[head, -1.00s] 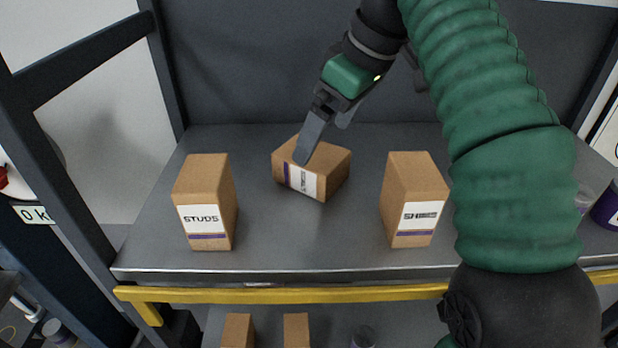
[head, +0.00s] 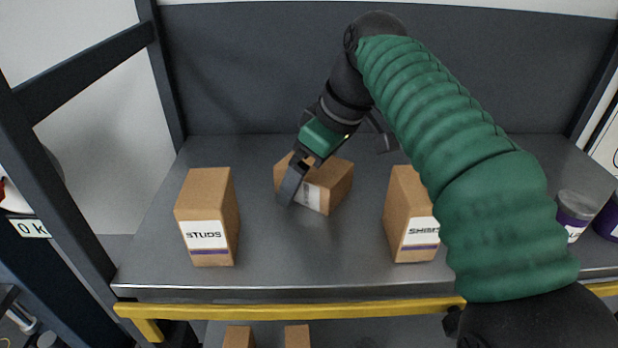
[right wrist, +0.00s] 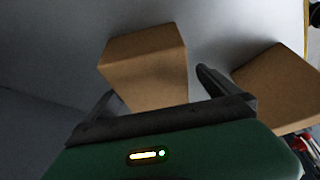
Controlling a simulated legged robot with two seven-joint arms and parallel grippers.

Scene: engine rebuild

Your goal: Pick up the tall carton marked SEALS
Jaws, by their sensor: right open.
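A brown carton (head: 335,185) lies on its side at the middle of the grey shelf, turned at an angle. Its white label with a purple band is partly covered by my finger, and I cannot read its word. My right gripper (head: 302,188) is open, pointing down at this carton, with one finger in front of its left part. The other finger is hidden in the head view. In the right wrist view a carton (right wrist: 146,72) stands between and beyond the two open fingers; contact cannot be told. My left gripper is not in view.
An upright carton marked STUDS (head: 206,215) stands at left. An upright carton, apparently marked SHIMS (head: 408,215), stands at right, partly behind my right arm. A grey-lidded jar (head: 576,212) stands farther right. A yellow rail (head: 290,311) runs along the front. Shelf between the cartons is clear.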

